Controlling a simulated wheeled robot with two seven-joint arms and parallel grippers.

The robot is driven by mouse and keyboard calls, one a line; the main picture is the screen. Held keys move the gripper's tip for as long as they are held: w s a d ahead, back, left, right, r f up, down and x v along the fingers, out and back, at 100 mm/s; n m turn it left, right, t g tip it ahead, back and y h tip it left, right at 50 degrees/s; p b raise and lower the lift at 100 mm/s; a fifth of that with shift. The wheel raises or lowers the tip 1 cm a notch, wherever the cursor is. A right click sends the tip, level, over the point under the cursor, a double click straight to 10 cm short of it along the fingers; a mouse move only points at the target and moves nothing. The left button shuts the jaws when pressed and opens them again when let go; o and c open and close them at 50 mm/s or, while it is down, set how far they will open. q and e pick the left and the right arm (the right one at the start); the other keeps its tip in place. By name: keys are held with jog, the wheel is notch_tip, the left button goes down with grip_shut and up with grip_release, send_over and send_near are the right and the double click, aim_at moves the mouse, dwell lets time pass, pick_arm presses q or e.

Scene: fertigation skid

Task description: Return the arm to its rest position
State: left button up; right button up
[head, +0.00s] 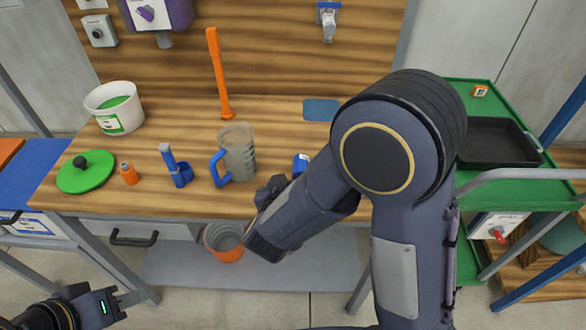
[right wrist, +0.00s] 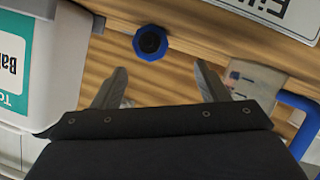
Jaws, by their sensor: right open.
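My right arm (head: 385,160) reaches up and across the front of the wooden bench, its elbow high and its forearm slanting down to the left. My right gripper (head: 268,190) is at the bench's front edge, just right of the clear jug (head: 238,152) with a blue handle, partly hidden by my forearm. In the right wrist view my right gripper (right wrist: 160,88) is open with nothing between its fingers. A blue ring-shaped part with a dark centre (right wrist: 150,42) lies beyond the fingertips. My left gripper (head: 118,298) is low at the left, away from the bench; its finger gap is unclear.
The bench (head: 275,118) holds a white tub (head: 114,118), green lid (head: 86,173), orange bottle (head: 129,174), blue holder (head: 181,174) and a small blue-and-white item (head: 300,164) close to my forearm. An orange-rimmed bucket (head: 224,243) stands below. A black tray (head: 495,145) is right.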

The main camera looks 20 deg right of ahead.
jog(key=shift+v, duration=1)
jog(key=shift+w+r+y, duration=0.25)
jog(key=shift+w+y, duration=0.1)
jog(key=shift+y, duration=0.15)
jog(key=r+y, duration=0.1)
jog(key=y, duration=0.1)
jog(key=r+m+y, duration=0.1)
jog(key=y, duration=0.1)
jog(key=shift+w+a+r+m+g+p, duration=0.15)
jog(key=shift+w+r+m+g+p, duration=0.15)
jog(key=shift+w+r, duration=0.1)
jog(key=s+d+r+g+y, duration=0.2)
jog(key=s+r+y, duration=0.4)
jog(key=s+d+f+g, duration=0.1)
jog(key=s+d+g, duration=0.1)
jog(key=s, duration=0.6)
jog(key=s+d+f+g+h+p, duration=0.1)
jog(key=s+d+g, duration=0.1)
jog(key=s+d, duration=0.3)
jog(key=s, duration=0.3)
jog(key=shift+s+d+f, duration=0.2)
jog(key=shift+s+d, duration=0.05)
jog(key=shift+d, duration=0.05)
